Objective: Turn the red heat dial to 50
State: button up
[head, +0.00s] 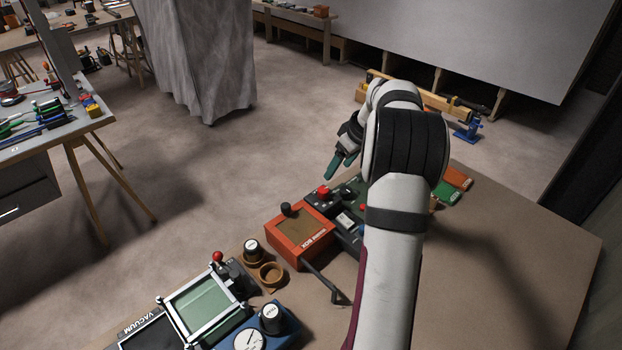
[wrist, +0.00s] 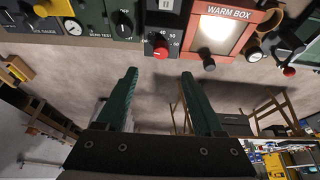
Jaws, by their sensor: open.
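The red heat dial (wrist: 161,52) shows in the wrist view on a dark box with white scale marks and numbers around it. Its pointer is too small to read. In the head view the red dial (head: 323,190) sits on the dark control box beside the orange warm box. My gripper (wrist: 158,74) is open and empty, with its two green fingers apart and the dial showing beyond the gap between their tips. In the head view my gripper (head: 340,165) hangs above and slightly right of the dial, not visibly touching it. My arm hides part of the bench there.
The orange warm box (head: 302,235) with a dark knob stands left of the dial. A wooden cup (head: 271,275), a blue instrument box (head: 285,328) and a framed green panel (head: 204,305) lie nearer. Green and orange blocks lie right of my arm. The right bench is clear.

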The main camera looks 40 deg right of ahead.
aim_at(324, 189)
jog(key=x, duration=1.1)
jog(key=shift+w+a+f, duration=0.1)
jog(key=shift+f, duration=0.2)
grip_shut()
